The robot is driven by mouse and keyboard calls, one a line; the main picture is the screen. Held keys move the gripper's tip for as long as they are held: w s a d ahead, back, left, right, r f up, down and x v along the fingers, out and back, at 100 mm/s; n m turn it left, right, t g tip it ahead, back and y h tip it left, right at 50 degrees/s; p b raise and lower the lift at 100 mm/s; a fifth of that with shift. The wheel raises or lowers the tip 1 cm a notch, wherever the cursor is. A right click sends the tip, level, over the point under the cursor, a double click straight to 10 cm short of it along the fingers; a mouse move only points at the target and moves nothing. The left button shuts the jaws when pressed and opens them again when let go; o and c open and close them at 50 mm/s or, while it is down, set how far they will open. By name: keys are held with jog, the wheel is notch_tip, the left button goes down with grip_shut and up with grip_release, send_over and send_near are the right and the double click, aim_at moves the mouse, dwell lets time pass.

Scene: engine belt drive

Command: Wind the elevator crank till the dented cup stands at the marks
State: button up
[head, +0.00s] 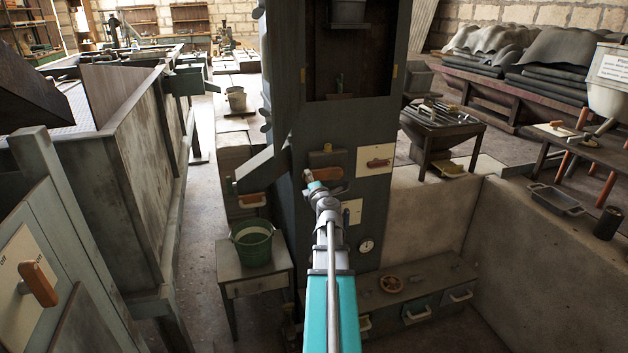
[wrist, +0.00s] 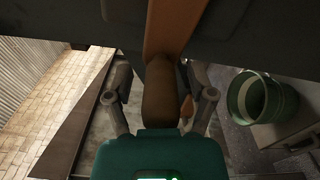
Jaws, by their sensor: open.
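The elevator is a dark grey casing (head: 375,130) with an open window near its top. A grey cup (head: 348,12) shows at the top of the window; I cannot tell if it is dented. Small yellow marks (head: 303,75) sit on the window's sides, lower than this cup. The crank's wooden handle (head: 328,174) is on the casing front below the window. My gripper (head: 318,190) is at the handle. In the wrist view the brown handle (wrist: 158,92) stands between the spread fingers of my gripper (wrist: 158,98), with gaps visible on both sides.
A green bucket (head: 252,243) stands on a small table left of the casing. A sloping chute (head: 262,168) juts out above it.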

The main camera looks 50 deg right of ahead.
jog(key=v, duration=0.7)
jog(key=shift+s+a, duration=0.15)
jog(key=shift+s, duration=0.05)
dwell(0.5)
